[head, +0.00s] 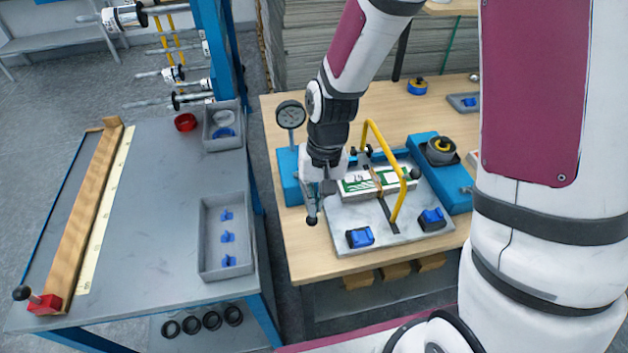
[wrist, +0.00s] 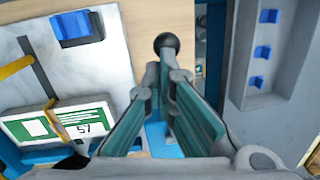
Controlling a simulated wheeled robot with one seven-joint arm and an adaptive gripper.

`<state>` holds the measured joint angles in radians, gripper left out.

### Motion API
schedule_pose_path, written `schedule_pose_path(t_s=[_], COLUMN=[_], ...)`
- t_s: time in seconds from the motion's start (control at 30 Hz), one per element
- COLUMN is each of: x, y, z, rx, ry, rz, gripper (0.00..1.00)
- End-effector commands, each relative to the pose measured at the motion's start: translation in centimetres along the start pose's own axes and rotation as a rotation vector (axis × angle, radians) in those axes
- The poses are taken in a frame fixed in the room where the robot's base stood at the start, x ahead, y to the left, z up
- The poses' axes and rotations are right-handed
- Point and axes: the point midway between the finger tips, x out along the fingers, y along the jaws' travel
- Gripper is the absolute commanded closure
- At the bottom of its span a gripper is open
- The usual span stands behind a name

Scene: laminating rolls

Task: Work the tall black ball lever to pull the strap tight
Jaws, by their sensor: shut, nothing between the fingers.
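A black ball (head: 312,221) on a grey stem shows just below my gripper (head: 314,203), at the left edge of the pale plate. In the wrist view the ball (wrist: 166,42) lies just beyond my fingertips (wrist: 164,82). Its stem runs back toward the fingers, which hide its lower part; I cannot tell whether they touch it. My gripper is shut and empty. A brown strap (head: 378,185) crosses a white and green labelled pack (head: 355,186) on the plate (head: 350,222). The strap (wrist: 57,122) also shows at left in the wrist view.
A yellow arched bar (head: 397,205) rises over the pack. Blue clamps (head: 360,237) sit on the plate's front. A dial gauge (head: 290,114) stands behind left. A grey tray (head: 226,262) with blue clips lies on the left table, across a gap.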

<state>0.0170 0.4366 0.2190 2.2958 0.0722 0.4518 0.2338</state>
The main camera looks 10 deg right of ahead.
Motion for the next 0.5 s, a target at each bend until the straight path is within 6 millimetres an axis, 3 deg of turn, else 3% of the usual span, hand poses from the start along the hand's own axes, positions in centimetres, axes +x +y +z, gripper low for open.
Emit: schedule_pose_path(t_s=[0.5], x=[1.6], y=[0.2], z=[-0.4], rx=[0.0], ry=[-0.003], rz=[0.001], gripper=[1.0])
